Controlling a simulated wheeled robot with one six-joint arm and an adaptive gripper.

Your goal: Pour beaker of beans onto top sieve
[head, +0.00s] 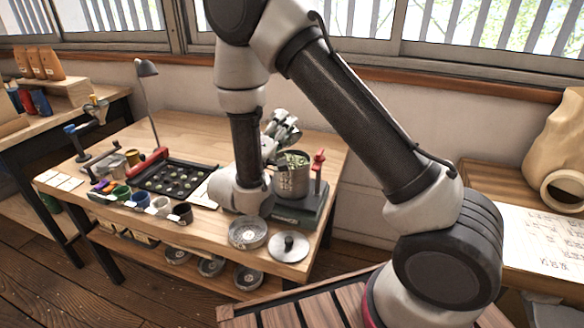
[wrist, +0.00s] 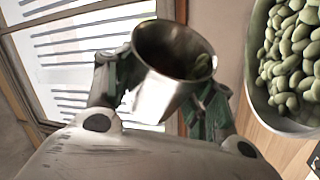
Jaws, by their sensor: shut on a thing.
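My gripper (wrist: 163,92) is shut on a metal beaker (wrist: 158,100) in the wrist view, one finger on each side. The beaker is tilted, with its mouth showing, and a few green beans (wrist: 203,67) lie inside it. To the right, a heap of green beans (wrist: 292,60) lies in a round metal sieve (wrist: 253,90). In the head view my gripper (head: 283,130) is just above the metal sieve stack (head: 292,184), with green beans (head: 293,160) in its top. The stack stands on a dark base (head: 300,212). The beaker is hard to make out there.
A red-handled post (head: 318,172) rises beside the stack. A loose sieve (head: 248,233) and a round lid (head: 289,246) lie at the table's front. Several cups (head: 140,200), a black tray (head: 178,180) and a lamp (head: 147,70) are to the left.

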